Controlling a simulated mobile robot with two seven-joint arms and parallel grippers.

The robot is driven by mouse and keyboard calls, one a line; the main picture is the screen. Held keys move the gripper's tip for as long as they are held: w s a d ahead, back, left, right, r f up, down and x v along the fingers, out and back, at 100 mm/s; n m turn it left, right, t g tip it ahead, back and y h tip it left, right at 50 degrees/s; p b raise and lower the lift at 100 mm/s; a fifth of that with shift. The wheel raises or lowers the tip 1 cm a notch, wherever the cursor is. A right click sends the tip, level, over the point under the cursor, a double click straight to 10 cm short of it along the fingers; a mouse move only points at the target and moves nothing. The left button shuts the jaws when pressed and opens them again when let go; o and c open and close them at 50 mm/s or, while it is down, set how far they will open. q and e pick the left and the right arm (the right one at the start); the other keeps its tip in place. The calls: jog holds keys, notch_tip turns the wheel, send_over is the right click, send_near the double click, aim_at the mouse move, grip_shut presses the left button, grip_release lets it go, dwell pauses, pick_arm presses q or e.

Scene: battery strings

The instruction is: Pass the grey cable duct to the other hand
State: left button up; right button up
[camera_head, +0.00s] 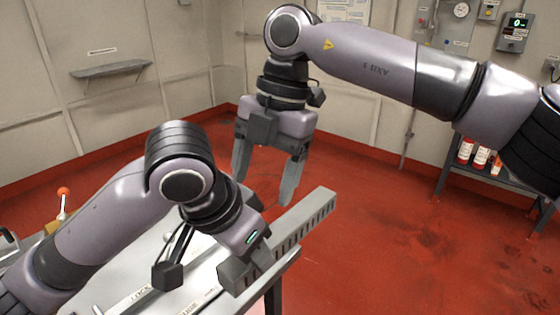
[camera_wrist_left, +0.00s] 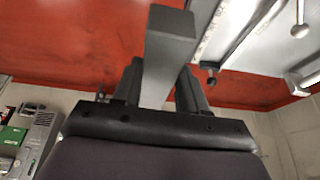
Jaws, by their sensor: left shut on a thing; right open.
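The grey cable duct (camera_head: 308,215) is a long slotted bar. It is held out beyond the table edge, and its far end points up and right in the head view. My left gripper (camera_head: 260,262) is shut on the duct near its lower part. In the left wrist view the duct (camera_wrist_left: 168,55) runs between the two fingers of my left gripper (camera_wrist_left: 160,88). My right gripper (camera_head: 264,192) is open and empty, pointing down. In the head view it appears just above and behind the duct's far half; whether it touches cannot be told.
A light table (camera_head: 130,270) with strips on it lies below my left arm. A red-knobbed lever (camera_head: 64,192) stands at the left. A shelf with bottles (camera_head: 480,158) is at the right wall. The red floor (camera_head: 380,240) right of the duct is clear.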

aim_at(280, 223)
jog(key=f+h, duration=0.1)
jog(key=f, duration=0.2)
jog(key=d+f+m+t, duration=0.1)
jog(key=f, duration=0.3)
jog(key=d+f+m+h, duration=0.1)
jog(key=f, duration=0.2)
jog(key=shift+w+d+f+h, duration=0.2)
jog(key=shift+w+f+h, duration=0.1)
jog(key=shift+w, duration=0.1)
pick_arm(q)
jog(key=shift+d, duration=0.1)
pick_arm(e)
jog(key=c, duration=1.1)
pick_arm(q)
jog(key=o, duration=1.2)
pick_arm(e)
jog(key=shift+r, duration=0.1)
jog(key=shift+c, duration=0.2)
pick_arm(q)
jog(key=v, duration=1.2)
jog(key=shift+r, duration=0.1)
